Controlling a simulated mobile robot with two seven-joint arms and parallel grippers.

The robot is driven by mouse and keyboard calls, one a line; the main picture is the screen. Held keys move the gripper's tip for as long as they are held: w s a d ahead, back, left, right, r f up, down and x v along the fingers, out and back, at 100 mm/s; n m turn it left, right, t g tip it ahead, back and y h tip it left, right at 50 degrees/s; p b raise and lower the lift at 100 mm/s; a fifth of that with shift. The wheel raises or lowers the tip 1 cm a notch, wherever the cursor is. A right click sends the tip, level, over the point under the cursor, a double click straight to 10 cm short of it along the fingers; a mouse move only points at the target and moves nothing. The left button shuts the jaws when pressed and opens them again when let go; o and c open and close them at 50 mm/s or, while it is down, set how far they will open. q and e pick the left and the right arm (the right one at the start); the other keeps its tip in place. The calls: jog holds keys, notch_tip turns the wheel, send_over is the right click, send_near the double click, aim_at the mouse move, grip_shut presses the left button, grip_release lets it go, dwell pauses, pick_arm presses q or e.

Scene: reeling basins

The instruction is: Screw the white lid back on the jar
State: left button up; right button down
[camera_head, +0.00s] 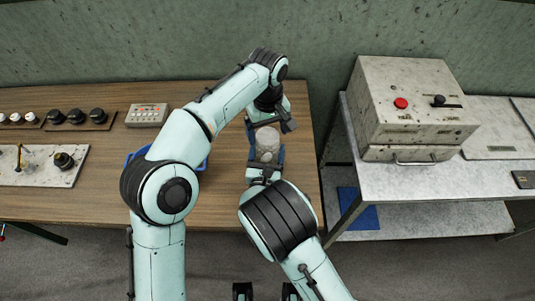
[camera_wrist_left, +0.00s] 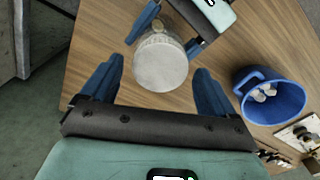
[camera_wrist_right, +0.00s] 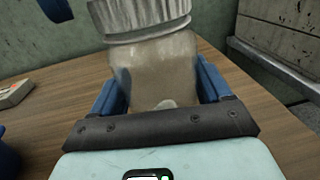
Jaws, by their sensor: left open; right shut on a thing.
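The jar (camera_wrist_right: 155,70) is clear-sided with pale brown contents and stands upright between the fingers of my right gripper (camera_wrist_right: 160,92), which is shut on its body. The white lid (camera_wrist_right: 140,20), round with a ribbed rim, sits on the jar's mouth; how far it is threaded cannot be told. It also shows from above in the left wrist view (camera_wrist_left: 160,66). My left gripper (camera_wrist_left: 157,88) is open, its blue fingers apart on either side of the lid's near edge, not visibly touching it. In the head view the left gripper (camera_head: 270,122) is just beyond the jar (camera_head: 267,150).
A blue container (camera_wrist_left: 272,96) with small pale pieces inside stands on the wooden table (camera_head: 225,205), partly behind my left arm in the head view. A button box (camera_head: 147,115) and knobs (camera_head: 76,116) are at left. A grey machine (camera_head: 415,105) stands on a separate bench at right.

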pick_arm(q)
jog(key=shift+f, duration=0.55)
jog(key=c, duration=1.1)
jog(key=m, duration=0.6)
jog(key=shift+m, duration=0.4)
jog(key=m, duration=0.8)
jog(key=o, duration=1.2)
jog(key=shift+o, duration=0.2)
